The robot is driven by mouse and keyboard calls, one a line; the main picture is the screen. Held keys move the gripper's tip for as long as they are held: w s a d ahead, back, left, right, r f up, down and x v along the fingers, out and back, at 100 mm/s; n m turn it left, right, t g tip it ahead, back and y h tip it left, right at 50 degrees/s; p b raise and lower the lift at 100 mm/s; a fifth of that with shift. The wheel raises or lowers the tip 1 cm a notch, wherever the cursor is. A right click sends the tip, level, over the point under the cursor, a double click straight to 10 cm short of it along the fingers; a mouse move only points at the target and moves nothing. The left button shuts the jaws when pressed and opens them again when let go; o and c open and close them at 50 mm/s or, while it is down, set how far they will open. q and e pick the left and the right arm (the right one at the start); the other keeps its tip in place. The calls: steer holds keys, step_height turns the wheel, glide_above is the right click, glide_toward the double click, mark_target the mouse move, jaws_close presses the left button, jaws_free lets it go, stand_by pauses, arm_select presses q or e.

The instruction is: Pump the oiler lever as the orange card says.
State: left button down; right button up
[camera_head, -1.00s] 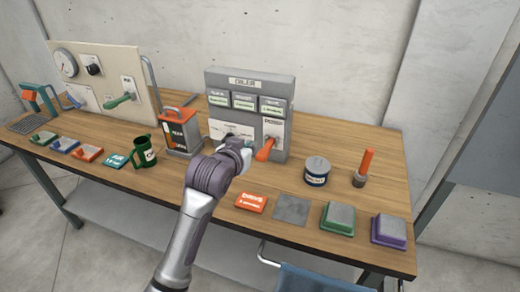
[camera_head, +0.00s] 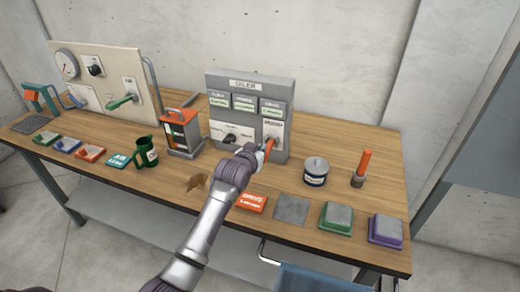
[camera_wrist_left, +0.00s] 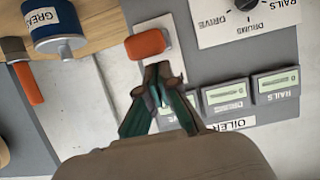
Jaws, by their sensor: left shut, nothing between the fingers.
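The grey oiler box (camera_head: 220,88) stands at the back middle of the table, with three small displays (camera_head: 243,104) and a dark selector knob (camera_head: 231,138). Its orange lever (camera_head: 270,143) is on the lower right of the front. In the left wrist view the lever's orange end (camera_wrist_left: 147,43) is just beyond my fingertips. My left gripper (camera_head: 260,152) is shut and empty, close by the lever; I cannot tell if it touches. The wrist view also shows the fingertips (camera_wrist_left: 158,75). The orange card (camera_head: 252,203) lies in front; its print is too small to read surely. My right gripper is out of view.
A grease tin (camera_head: 316,173) and an orange-handled tool (camera_head: 364,165) stand right of the oiler. Green (camera_head: 337,217) and purple (camera_head: 386,230) blocks sit at the front right. A brown scrap (camera_head: 197,182) lies left of my arm.

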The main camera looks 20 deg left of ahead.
arm_select(q)
steer(key=shift+f, duration=0.35)
